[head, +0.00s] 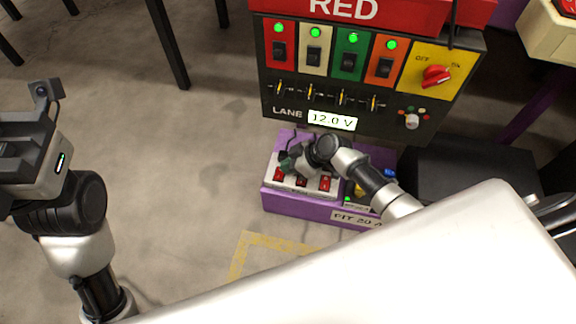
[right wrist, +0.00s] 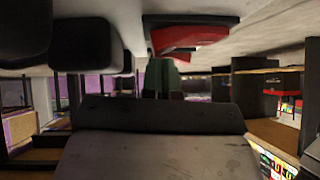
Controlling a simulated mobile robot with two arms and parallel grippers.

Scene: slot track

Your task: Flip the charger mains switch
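A purple box (head: 310,208) labelled "PIT 20 A" stands on the floor. On it lies a white switch strip (head: 301,186) with several red rocker switches; one is the red rocker (head: 326,183) at its right end. My right gripper (head: 289,163) is over the strip's left and middle part, hiding some of it; I cannot tell whether it touches. In the right wrist view, a red rocker in a black frame (right wrist: 185,38) shows close up. The right fingers' opening is unclear. My left gripper (head: 30,150) is at the left, away from the box, its fingers not clear.
Behind the box stands a black panel (head: 290,115) marked "LANE 12.0 V", with several coloured switches under green lights and a red OFF/ON knob (head: 436,76). A black case (head: 465,175) is at the right. The floor at the left is mostly clear.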

